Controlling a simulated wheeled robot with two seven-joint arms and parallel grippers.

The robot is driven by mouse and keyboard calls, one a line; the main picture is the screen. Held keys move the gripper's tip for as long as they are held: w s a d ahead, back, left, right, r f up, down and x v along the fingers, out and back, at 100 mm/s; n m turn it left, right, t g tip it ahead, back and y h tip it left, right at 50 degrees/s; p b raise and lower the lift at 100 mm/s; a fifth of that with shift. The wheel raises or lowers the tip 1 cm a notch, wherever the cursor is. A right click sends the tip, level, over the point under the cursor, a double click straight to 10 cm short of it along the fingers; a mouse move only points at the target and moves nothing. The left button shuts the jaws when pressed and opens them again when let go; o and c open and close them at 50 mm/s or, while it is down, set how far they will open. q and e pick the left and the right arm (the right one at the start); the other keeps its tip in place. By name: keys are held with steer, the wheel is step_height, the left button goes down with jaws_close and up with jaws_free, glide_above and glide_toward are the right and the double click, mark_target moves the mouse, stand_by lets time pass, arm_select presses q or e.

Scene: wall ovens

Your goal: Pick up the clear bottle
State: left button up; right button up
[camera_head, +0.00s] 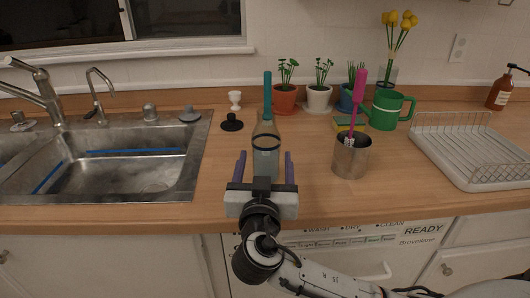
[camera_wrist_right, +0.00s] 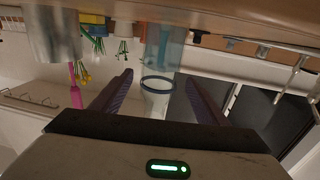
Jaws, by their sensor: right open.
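The clear bottle (camera_head: 266,135) stands upright on the wooden counter, with a dark band around it and a teal stick rising above its top. My right gripper (camera_head: 265,160) reaches in from the front, its two purple fingers spread on either side of the bottle's lower part as seen from the head. The wrist view is upside down. There the bottle (camera_wrist_right: 160,50) shows between and beyond the open fingertips (camera_wrist_right: 159,77). No contact is visible; I cannot tell how deep the bottle sits between the fingers. My left gripper is out of view.
A metal cup (camera_head: 352,157) with a pink brush stands right of the bottle. A black stopper (camera_head: 232,122) and a white egg cup (camera_head: 235,100) are behind left. The sink (camera_head: 130,170) is left; a white dish rack (camera_head: 470,150) is right. Potted plants (camera_head: 285,95) line the back.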

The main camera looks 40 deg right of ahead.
mark_target(266, 159)
steer(key=x, duration=0.3)
steer(key=p+x, duration=0.1)
steer(key=shift+w+d+f, duration=0.2)
steer(key=shift+f, duration=0.1)
steer(key=shift+w+d, duration=0.2)
steer(key=shift+w, duration=0.05)
steer(key=shift+f, duration=0.15)
steer(key=c, duration=1.4)
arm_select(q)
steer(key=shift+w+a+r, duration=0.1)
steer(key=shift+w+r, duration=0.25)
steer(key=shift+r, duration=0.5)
arm_select(e)
steer(key=shift+w, duration=0.1)
steer(key=shift+c, duration=0.5)
steer(key=shift+r, duration=0.25)
